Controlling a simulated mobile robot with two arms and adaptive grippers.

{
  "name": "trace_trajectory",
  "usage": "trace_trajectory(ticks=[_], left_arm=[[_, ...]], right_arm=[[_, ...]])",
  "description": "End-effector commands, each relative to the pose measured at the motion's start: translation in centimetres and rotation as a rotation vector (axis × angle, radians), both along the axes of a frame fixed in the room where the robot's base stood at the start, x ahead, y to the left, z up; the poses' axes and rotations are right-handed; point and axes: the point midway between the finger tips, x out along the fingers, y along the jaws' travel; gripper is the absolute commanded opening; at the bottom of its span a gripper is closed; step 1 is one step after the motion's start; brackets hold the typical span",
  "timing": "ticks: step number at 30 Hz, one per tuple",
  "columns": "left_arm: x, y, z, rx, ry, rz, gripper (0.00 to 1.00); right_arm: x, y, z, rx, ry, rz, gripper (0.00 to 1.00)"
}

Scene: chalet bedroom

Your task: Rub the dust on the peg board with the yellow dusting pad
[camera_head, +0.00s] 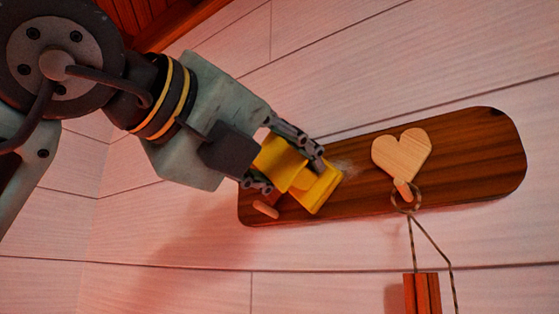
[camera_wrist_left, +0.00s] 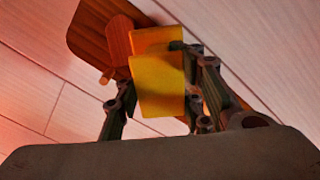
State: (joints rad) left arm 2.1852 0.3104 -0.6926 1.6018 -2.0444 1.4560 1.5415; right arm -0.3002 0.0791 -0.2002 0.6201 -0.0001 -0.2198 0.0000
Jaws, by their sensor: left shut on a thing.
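The peg board (camera_head: 470,150) is a long dark wooden plank with rounded ends, tilted on the white plank wall. A pale dust patch (camera_head: 344,167) shows on it just right of the yellow dusting pad (camera_head: 318,191). My left gripper (camera_head: 292,165) is shut on the pad and holds it at the left half of the board. I cannot tell whether the pad touches the wood. In the left wrist view the pad (camera_wrist_left: 158,85) sits between the fingers, with the board (camera_wrist_left: 90,35) behind it. The pad and gripper hide part of the board. My right gripper is not in view.
A pale wooden heart (camera_head: 402,154) is on the board right of the dust. A cord (camera_head: 411,235) loops over a peg below it, with a wooden piece (camera_head: 422,293) hanging down. Another peg (camera_head: 265,209) sticks out at the board's left end.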

Motion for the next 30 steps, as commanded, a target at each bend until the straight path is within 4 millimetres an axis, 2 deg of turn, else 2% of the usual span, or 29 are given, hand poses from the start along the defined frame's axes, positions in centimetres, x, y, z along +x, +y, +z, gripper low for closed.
trace_trajectory(ticks=[12, 22, 30], left_arm=[[-2.2, -2.6, -0.1, 0.001, -0.002, -0.001, 0.11], [-2.9, -3.7, 0.0, 0.000, -0.002, 0.000, 0.11], [-4.2, -5.8, -0.1, 0.002, -0.001, 0.000, 0.11]], right_arm=[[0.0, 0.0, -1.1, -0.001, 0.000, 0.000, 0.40], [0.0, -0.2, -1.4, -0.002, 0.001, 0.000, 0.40], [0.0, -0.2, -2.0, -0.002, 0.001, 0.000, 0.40]])
